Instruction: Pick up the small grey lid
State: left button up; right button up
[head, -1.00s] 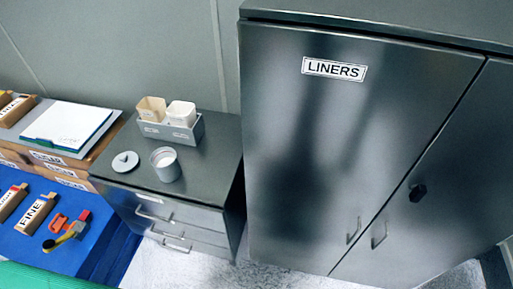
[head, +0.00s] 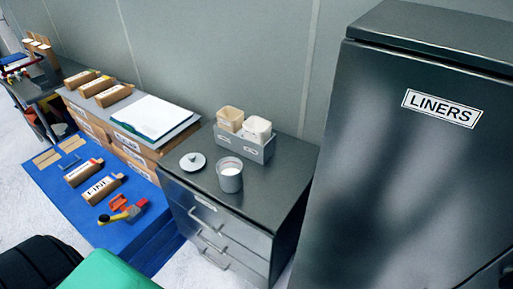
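The small grey lid (head: 192,161) lies flat on top of the dark metal drawer cabinet (head: 273,190), with a small knob at its middle. A grey cup (head: 230,176) stands upright just to the right of the lid, apart from it, with pale contents inside. Neither of my grippers shows in the head view.
A grey caddy (head: 246,144) with two pale containers stands behind the cup. The tall LINERS cabinet (head: 420,170) is on the right. Left are stacked boxes with a white notepad (head: 152,116), and a blue mat (head: 60,185) bearing labelled boxes and an orange-and-yellow tool (head: 124,209).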

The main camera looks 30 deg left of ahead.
aim_at(191, 161)
jog(key=u, duration=1.4)
